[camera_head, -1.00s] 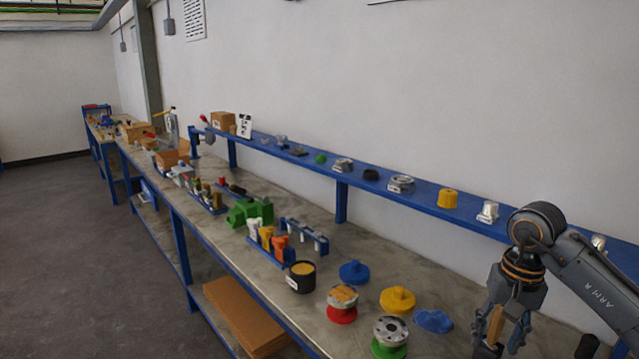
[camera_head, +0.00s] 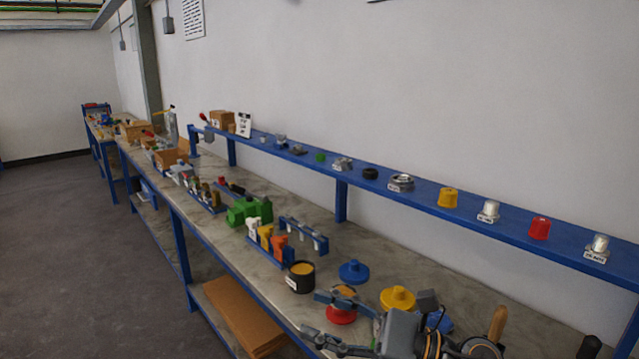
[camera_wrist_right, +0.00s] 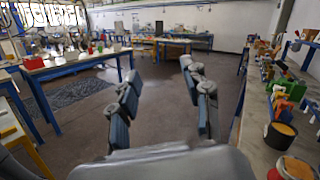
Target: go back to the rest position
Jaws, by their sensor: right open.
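My right gripper (camera_head: 315,315) is low over the front of the bench, its two fingers spread and pointing left. Nothing is between them. In the right wrist view the open fingers (camera_wrist_right: 160,72) point out over the floor. The upper finger passes in front of the red flanged vessel (camera_head: 341,317) in the head view; I cannot tell whether they touch. The yellow flanged piece (camera_head: 397,296) and blue flanged piece (camera_head: 353,270) stand behind the gripper. A second blue piece (camera_head: 445,322) is partly hidden by my wrist. My left gripper is not in view.
A black cup with orange contents (camera_head: 301,279) stands left of the gripper. A wooden handle (camera_head: 497,322) rises at the right. The blue shelf (camera_head: 420,200) along the wall bears several small parts. The floor (camera_head: 80,240) left of the bench is clear.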

